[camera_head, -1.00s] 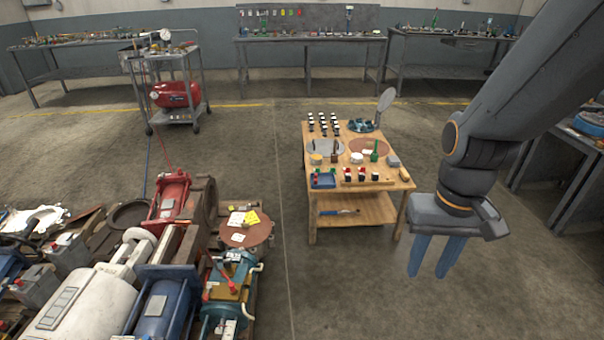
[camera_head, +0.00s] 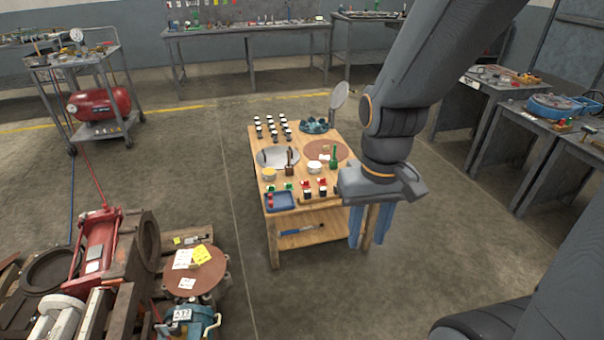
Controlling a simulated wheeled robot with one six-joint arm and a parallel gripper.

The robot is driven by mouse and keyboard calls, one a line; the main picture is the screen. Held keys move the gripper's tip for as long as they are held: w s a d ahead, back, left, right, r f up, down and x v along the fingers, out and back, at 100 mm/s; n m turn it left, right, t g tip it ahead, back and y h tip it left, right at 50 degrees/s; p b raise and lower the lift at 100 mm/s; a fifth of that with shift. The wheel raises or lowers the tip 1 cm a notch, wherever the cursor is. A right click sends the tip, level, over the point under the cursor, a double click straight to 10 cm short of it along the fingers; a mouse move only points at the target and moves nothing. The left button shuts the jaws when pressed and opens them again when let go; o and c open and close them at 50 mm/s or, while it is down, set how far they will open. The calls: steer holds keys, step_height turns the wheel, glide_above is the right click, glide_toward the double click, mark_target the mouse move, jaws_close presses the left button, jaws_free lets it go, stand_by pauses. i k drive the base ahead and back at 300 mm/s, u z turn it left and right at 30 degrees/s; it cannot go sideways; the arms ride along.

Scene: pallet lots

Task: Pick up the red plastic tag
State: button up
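I cannot single out the red plastic tag with certainty. Small red pieces show in and beside the blue tray (camera_head: 282,208) at the front left of the wooden table (camera_head: 300,222). Small red-topped items (camera_head: 308,184) stand just right of the tray. All are too small to tell apart clearly. My gripper (camera_head: 366,240) hangs with its blue fingers pointing down, in front of the table's right side in the picture. The fingers are apart, with nothing seen between them. My gripper hides the table's front right corner.
The table also holds a green bottle (camera_head: 334,156), a round mirror (camera_head: 339,97) and rows of small black-and-white items (camera_head: 272,128). Pallet lots with a brown disc (camera_head: 195,272) lie at lower left. A cart with a red tank (camera_head: 98,103) stands behind. Floor right of the table is clear.

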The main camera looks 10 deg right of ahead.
mark_target(305, 184)
steer(key=i, duration=0.1)
steer(key=k, duration=0.55)
steer(key=z, duration=0.65)
steer(key=i, duration=0.85)
steer(key=z, duration=0.45)
steer(key=i, duration=0.75)
steer(key=u, duration=0.75)
steer(key=i, duration=0.75)
steer(key=u, duration=0.6)
